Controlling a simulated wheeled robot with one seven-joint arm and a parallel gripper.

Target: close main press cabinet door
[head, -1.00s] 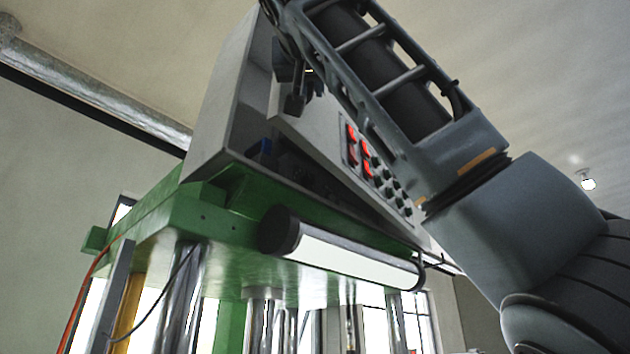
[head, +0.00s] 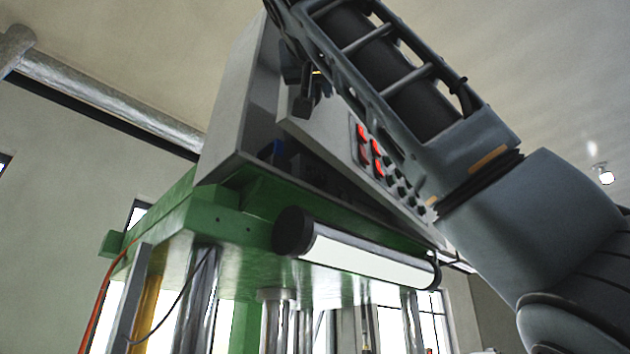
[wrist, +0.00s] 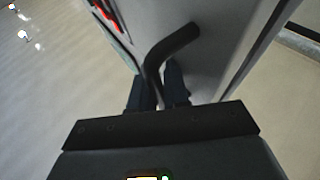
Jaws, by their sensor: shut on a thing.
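The main press cabinet (head: 232,125) is a grey box on top of the green press. Its grey door (head: 331,128) carries red and black buttons and stands ajar, with a dark gap between its free edge and the cabinet. My gripper (head: 308,88) is at the door's free edge, partly hidden behind my arm. In the wrist view, my gripper (wrist: 158,86) is shut on the black bent door handle (wrist: 176,40), with one dark finger on each side. The door face (wrist: 215,30) is close beyond the fingers.
The green press frame (head: 185,235) stands under the cabinet, with bright metal columns below. A white cylindrical lamp (head: 365,257) with dark end caps hangs below the door. A metal duct (head: 110,95) runs along the wall at left.

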